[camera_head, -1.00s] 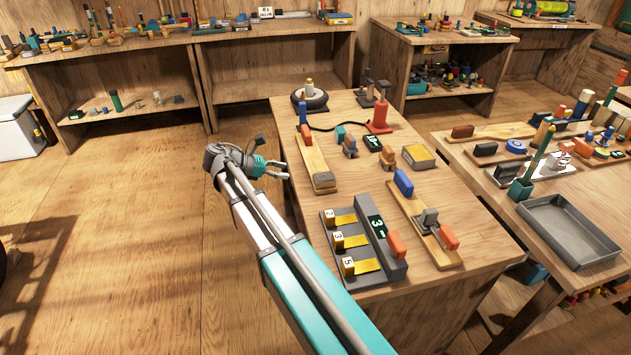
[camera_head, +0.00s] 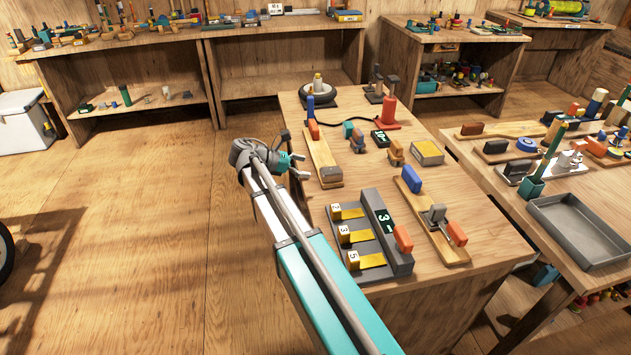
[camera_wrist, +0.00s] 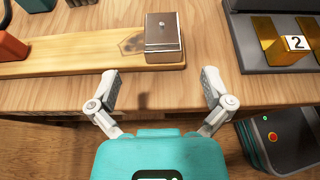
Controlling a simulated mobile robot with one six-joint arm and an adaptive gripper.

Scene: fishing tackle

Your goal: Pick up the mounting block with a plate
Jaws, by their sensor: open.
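A small block with a metal plate on top (camera_head: 331,174) sits on the near end of a wooden board (camera_head: 321,148) at the bench's left edge. In the wrist view the block (camera_wrist: 163,38) is upright, with a pin head in its plate, on the right end of the board (camera_wrist: 70,55). It looks like the mounting block, though I cannot be sure. My gripper (camera_head: 301,167) is at the bench's left edge, just left of the block. In the wrist view my gripper (camera_wrist: 160,87) is open and empty, its fingers short of the block and roughly in line with it.
A grey rack (camera_head: 393,240) with numbered brass pieces stands close to the right of the block. A blue and an orange handle (camera_head: 313,129) stand at the board's far end. A second board (camera_head: 432,222) with a clamp lies farther right.

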